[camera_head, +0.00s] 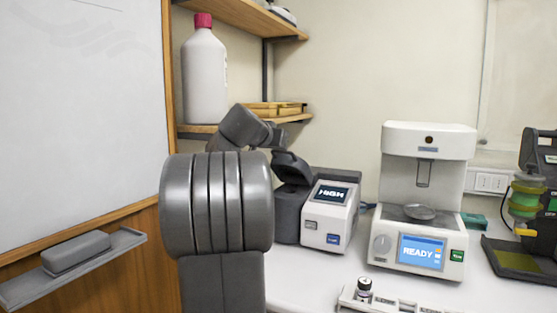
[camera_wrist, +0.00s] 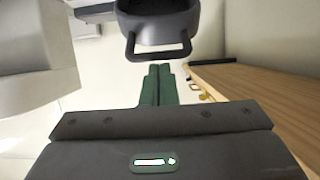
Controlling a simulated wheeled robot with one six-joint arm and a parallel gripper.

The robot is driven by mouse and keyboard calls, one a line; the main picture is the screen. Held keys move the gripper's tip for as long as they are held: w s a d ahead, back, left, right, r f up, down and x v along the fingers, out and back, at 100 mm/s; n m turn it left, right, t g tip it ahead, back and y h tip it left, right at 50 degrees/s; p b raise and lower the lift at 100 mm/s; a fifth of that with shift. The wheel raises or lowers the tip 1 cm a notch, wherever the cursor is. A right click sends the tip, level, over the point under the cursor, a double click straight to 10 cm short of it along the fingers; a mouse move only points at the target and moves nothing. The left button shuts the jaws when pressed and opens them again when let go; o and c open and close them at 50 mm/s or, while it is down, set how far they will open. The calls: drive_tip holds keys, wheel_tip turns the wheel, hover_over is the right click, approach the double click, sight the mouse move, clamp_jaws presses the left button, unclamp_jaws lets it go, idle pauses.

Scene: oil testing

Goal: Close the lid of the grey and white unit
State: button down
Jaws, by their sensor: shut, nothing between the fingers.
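The grey and white unit (camera_head: 330,212) stands on the white bench, right of my arm in the head view. Its screen reads HIGH. Its dark grey lid (camera_head: 291,168) is raised and tilted up over the grey left part. In the wrist view a dark grey part with a loop handle (camera_wrist: 160,57), apparently the lid, is at the top middle. My gripper (camera_wrist: 159,68) has its green fingers together with nothing between them. The fingertips are just below the loop handle in that picture; I cannot tell if they touch. In the head view my arm hides the fingers and part of the unit.
A white tester (camera_head: 425,195) showing READY stands right of the unit. A small vial (camera_head: 364,288) sits in a white rack at the front. A shelf (camera_head: 255,20) with a white red-capped bottle (camera_head: 204,75) is behind my arm. A wooden surface (camera_wrist: 260,95) lies right in the wrist view.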

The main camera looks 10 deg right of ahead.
drive_tip(key=s+a+f+b, duration=0.1)
drive_tip(key=s+f+b, duration=0.1)
drive_tip(key=f+b, duration=0.5)
drive_tip(key=s+a+f+t+h+b, duration=0.1)
drive_tip(key=f+b, duration=0.6)
drive_tip(key=b, duration=0.8)
drive_tip(key=shift+s+a+f+t, duration=0.25)
drive_tip(key=shift+s+a+t, duration=0.05)
drive_tip(key=shift+s, duration=0.05)
drive_tip(key=shift+r, duration=0.1)
